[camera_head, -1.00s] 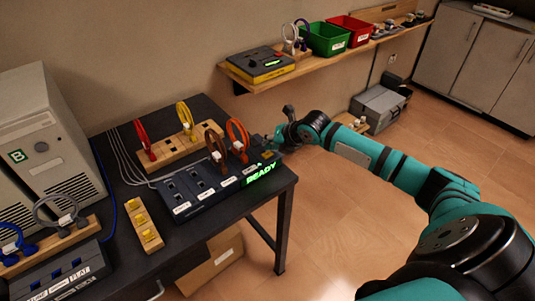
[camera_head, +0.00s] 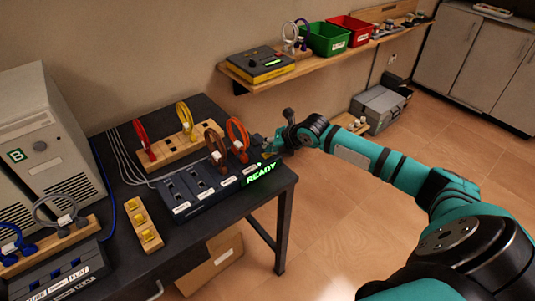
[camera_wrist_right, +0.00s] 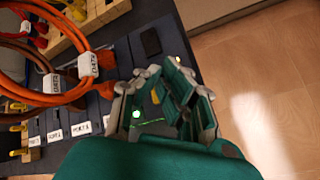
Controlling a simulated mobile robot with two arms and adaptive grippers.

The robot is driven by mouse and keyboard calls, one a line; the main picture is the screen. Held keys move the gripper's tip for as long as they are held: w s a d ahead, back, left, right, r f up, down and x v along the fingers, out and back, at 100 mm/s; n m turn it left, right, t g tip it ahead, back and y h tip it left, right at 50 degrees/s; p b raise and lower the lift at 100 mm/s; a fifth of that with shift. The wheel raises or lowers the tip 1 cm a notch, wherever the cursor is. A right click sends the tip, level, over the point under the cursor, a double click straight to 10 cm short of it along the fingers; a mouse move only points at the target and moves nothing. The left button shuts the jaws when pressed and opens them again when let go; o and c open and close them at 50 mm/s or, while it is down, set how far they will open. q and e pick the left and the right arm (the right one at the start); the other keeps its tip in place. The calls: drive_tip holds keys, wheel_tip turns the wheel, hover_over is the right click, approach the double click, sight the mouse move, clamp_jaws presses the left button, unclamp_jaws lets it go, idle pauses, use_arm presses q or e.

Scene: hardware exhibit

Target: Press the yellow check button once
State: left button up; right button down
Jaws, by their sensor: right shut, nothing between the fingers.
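The dark control panel (camera_head: 205,186) stands on the black table, with a green READY display (camera_head: 261,173) at its right front end. My right gripper (camera_head: 271,147) is low over the panel's right end and hides much of that corner. In the right wrist view my right gripper (camera_wrist_right: 168,85) is shut and empty, its fingers over the panel. A small yellowish patch, perhaps the yellow check button (camera_wrist_right: 155,96), shows between the finger links; whether a finger touches it I cannot tell. A green light (camera_wrist_right: 136,114) glows beside it. My left gripper is out of view.
Orange (camera_head: 237,137) and brown (camera_head: 213,142) cable loops rise from the panel close to the gripper. A wooden rack (camera_head: 181,150) with red and yellow loops stands behind. A small wooden block with yellow pieces (camera_head: 145,227) is in front. Open floor lies right of the table.

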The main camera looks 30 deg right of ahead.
drive_tip(key=shift+f, duration=0.3)
drive_tip(key=shift+r, duration=0.1)
idle(0.3)
drive_tip(key=shift+r+p, duration=0.8)
wheel_tip(320, 180, up, 5)
drive_tip(key=p, duration=0.4)
drive_tip(key=shift+p, duration=0.3)
